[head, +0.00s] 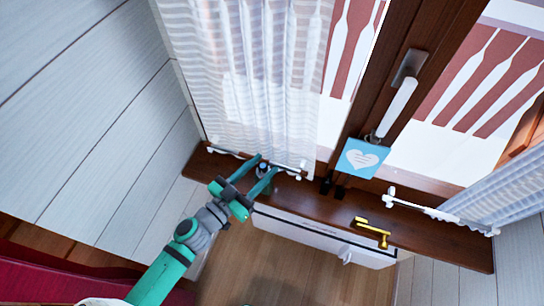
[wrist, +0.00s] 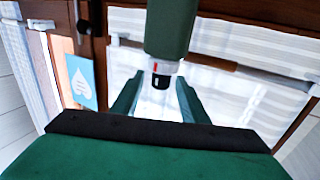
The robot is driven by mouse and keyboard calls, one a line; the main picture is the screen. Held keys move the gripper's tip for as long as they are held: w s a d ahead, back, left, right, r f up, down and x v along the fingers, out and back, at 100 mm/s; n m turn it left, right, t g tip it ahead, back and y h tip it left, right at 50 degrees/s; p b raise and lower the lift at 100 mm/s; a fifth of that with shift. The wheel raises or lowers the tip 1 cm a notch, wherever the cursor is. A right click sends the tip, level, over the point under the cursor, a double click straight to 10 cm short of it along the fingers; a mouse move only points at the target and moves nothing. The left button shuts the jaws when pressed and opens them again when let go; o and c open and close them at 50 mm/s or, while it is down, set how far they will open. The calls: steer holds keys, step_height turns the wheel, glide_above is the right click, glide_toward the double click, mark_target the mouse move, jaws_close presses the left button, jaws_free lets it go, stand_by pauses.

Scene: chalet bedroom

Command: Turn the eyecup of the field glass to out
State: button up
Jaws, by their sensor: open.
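The field glass (wrist: 170,28) shows in the wrist view as a dark green barrel at the top centre. Its eyecup (wrist: 161,81) is the black end piece, below a pale band with a small red mark. My gripper (wrist: 157,90) is open, with one finger on each side of the eyecup and visible gaps between. In the head view, my gripper (head: 264,168) reaches over the window sill, and a small part of the field glass (head: 262,167) shows between its fingers. The rest of the field glass is hidden there.
The brown window sill (head: 315,205) runs along the window. A white lace curtain (head: 255,85) hangs just behind my gripper. A blue heart card (head: 362,158) hangs from the white window handle (head: 398,105). A brass handle-like piece (head: 374,232) lies to the right.

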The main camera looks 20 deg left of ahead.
mark_target(272, 163)
steer(key=shift+x, duration=2.45)
steer(key=shift+c, duration=0.2)
jaws_close()
